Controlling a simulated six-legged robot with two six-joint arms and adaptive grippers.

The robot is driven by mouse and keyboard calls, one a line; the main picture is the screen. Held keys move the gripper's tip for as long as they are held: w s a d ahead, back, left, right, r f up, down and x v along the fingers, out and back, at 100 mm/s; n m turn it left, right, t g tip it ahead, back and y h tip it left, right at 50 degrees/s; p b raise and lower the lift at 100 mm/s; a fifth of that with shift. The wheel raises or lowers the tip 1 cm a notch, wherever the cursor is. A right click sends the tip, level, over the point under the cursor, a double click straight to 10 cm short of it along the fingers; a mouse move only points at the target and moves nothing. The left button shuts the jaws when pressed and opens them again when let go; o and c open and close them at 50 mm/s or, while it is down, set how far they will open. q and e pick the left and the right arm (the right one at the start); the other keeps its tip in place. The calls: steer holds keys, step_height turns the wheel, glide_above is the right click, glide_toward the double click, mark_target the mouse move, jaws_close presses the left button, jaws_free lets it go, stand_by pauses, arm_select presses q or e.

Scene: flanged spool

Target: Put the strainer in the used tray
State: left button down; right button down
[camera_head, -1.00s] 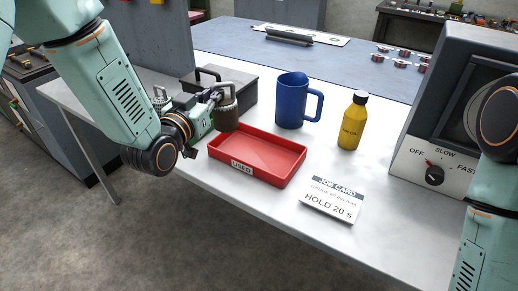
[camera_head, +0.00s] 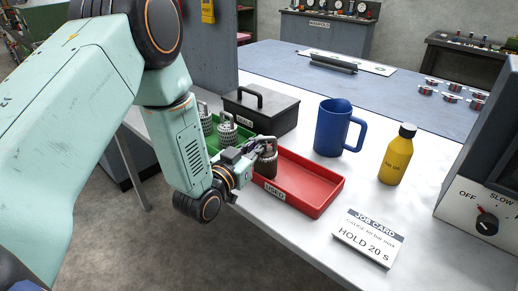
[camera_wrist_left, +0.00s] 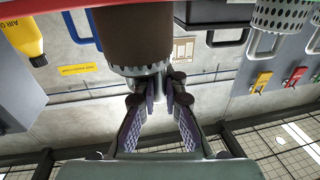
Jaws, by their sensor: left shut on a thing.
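My left gripper (camera_head: 256,149) is shut on the strainer (camera_head: 267,166), a dark brown cylinder with a grey perforated rim and a wire handle. The strainer hangs upright at the left end of the red used tray (camera_head: 318,208); whether it touches the tray floor I cannot tell. In the left wrist view the fingers (camera_wrist_left: 160,92) close on the handle side of the strainer (camera_wrist_left: 140,38), and a strip of red tray (camera_wrist_left: 40,6) shows at the top. My right gripper is out of view.
A green tray (camera_head: 213,148) with perforated strainers (camera_head: 227,131) stands left of the red tray. Behind are a black box (camera_head: 262,108) and a blue mug (camera_head: 333,128). A yellow bottle (camera_head: 396,158), job card (camera_head: 368,238) and dial unit (camera_head: 475,205) are to the right.

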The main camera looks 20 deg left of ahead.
arm_select(q)
steer(key=shift+s+f, duration=0.1)
steer(key=shift+f, duration=0.3)
steer(key=c, duration=2)
jaws_free()
steer(key=shift+w+d+f, duration=0.15)
steer(key=shift+w, duration=0.15)
steer(key=shift+o, duration=0.9)
steer(key=shift+w, duration=0.1)
steer(key=o, duration=0.4)
steer(key=shift+s, duration=0.3)
steer(key=shift+w, duration=0.2)
steer(key=s+a+p, duration=0.1)
steer(key=s+a, duration=0.1)
steer(key=s, duration=1)
steer(key=shift+a, duration=0.1)
